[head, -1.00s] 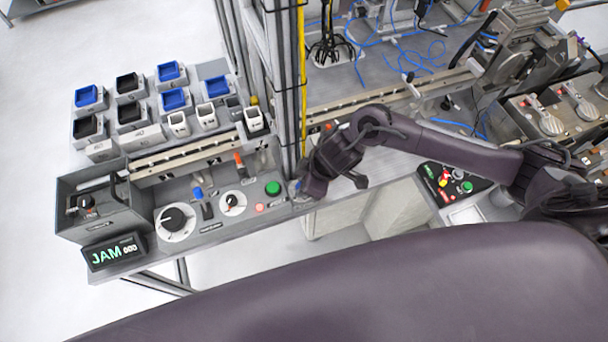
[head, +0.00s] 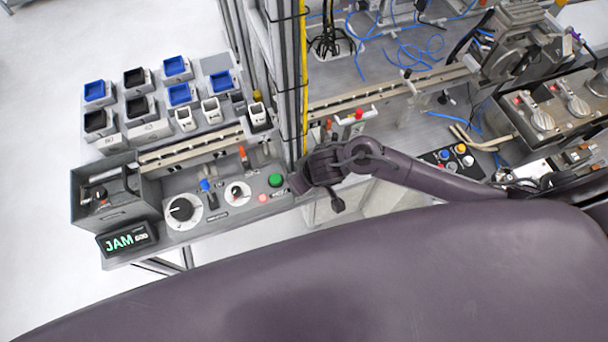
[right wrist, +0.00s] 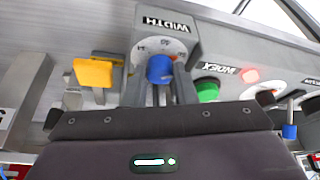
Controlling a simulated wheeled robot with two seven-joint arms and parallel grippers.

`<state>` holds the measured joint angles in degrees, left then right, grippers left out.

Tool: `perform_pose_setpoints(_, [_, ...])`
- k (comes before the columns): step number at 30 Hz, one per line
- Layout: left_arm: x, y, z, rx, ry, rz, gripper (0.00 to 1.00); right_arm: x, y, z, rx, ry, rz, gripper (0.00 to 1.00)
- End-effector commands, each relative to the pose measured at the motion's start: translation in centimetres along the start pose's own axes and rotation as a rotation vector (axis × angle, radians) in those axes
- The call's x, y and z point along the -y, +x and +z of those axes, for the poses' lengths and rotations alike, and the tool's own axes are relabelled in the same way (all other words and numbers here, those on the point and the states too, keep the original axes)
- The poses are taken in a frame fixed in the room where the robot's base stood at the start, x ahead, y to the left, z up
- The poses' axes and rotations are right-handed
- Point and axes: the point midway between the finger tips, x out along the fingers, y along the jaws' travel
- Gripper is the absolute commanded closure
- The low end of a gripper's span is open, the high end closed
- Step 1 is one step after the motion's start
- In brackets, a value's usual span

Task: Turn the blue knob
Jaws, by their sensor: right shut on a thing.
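The blue knob (right wrist: 160,68) sits on a white dial marked WIDTH, in the middle of the right wrist view. My right gripper (right wrist: 158,88) is shut on this knob, with grey fingers at its sides. In the head view my right gripper (head: 298,184) reaches down at the right end of the control panel, beside the green button. It hides the knob there. My left gripper is in neither view.
Close by are a green button (head: 275,180), a small white dial (head: 237,193), a blue-tipped lever (head: 206,186) and a large black knob (head: 183,209). A metal post (head: 292,80) stands just behind my gripper. A display (head: 126,239) reads JAM.

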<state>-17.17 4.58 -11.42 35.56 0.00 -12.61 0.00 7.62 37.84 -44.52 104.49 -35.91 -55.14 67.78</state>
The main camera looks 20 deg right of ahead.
Motion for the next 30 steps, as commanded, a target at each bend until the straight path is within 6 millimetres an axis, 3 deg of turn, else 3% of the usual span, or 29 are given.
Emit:
perform_pose_setpoints(14, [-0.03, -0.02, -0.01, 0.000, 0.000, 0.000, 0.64, -0.10, -0.14, -0.37, -0.007, 0.019, 0.008, 0.98])
perform_pose_setpoints(15, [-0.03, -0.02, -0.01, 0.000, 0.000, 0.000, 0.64, -0.11, -0.14, -0.37, -0.008, 0.019, 0.008, 0.72])
perform_pose_setpoints(19, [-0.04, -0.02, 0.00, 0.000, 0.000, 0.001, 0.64, -0.08, -0.11, -0.29, -0.006, 0.018, 0.007, 0.55])
perform_pose_setpoints(30, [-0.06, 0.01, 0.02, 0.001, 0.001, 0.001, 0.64, 0.04, 0.01, 0.01, 0.000, 0.013, 0.005, 0.53])
